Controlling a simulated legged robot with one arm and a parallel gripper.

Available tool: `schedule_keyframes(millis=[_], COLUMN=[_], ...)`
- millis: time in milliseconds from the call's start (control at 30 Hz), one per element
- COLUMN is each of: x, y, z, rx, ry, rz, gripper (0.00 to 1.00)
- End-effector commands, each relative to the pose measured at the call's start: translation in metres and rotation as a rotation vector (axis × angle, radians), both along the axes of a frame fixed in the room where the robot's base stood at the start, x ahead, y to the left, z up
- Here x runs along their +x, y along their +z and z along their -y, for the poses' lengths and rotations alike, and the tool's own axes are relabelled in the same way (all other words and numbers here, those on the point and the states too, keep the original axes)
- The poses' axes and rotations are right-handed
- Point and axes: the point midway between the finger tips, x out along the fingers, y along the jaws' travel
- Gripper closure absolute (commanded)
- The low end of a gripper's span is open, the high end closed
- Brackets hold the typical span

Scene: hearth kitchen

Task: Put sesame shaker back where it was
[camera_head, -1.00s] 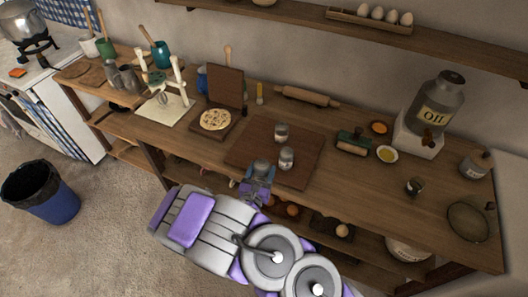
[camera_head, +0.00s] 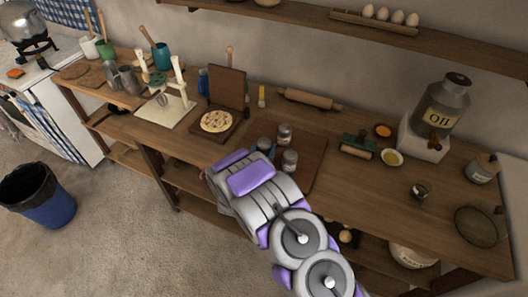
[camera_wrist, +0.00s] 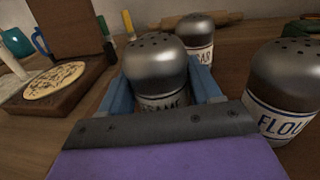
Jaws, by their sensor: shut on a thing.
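The sesame shaker (camera_wrist: 157,70) has a domed metal lid with holes and a pale label, partly readable as "SAME". My gripper (camera_wrist: 163,88) is shut on it, with a blue finger on each side. In the head view the shaker (camera_head: 264,143) shows small at the end of my arm, over the left part of the dark wooden board (camera_head: 311,150). The sugar shaker (camera_head: 285,132) stands behind it and the flour shaker (camera_head: 289,160) to its right. Their labels show in the wrist view. The held shaker's base is hidden, so I cannot tell whether it touches the board.
A round flatbread (camera_head: 216,121) lies on a small board to the left. A rolling pin (camera_head: 309,99) lies at the back. A green-topped roller (camera_head: 358,146), small bowls (camera_head: 392,158) and an oil can (camera_head: 443,105) stand right.

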Motion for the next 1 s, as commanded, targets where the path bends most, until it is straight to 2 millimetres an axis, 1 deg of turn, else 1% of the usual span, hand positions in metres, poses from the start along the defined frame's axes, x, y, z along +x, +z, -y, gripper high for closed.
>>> schedule_keyframes(millis=[33,100,500,533,767,800,1000], x=[0.0000,0.0001,0.0003,0.0003,0.0006,0.0007,0.0006], y=[-0.0056,-0.0084,-0.0120,-0.0121,-0.0125,-0.0126,-0.0129], z=[0.0018,0.0034,-0.0006,-0.0007,-0.0005,-0.0002,0.0006], rx=[0.002,0.004,-0.002,-0.002,0.000,0.000,0.000], ry=[-0.002,-0.002,-0.001,-0.001,0.000,0.000,-0.001], rz=[0.000,0.003,0.004,0.004,0.002,0.001,0.000], gripper=[0.71,0.71,0.71,0.35,0.13,0.11,0.11])
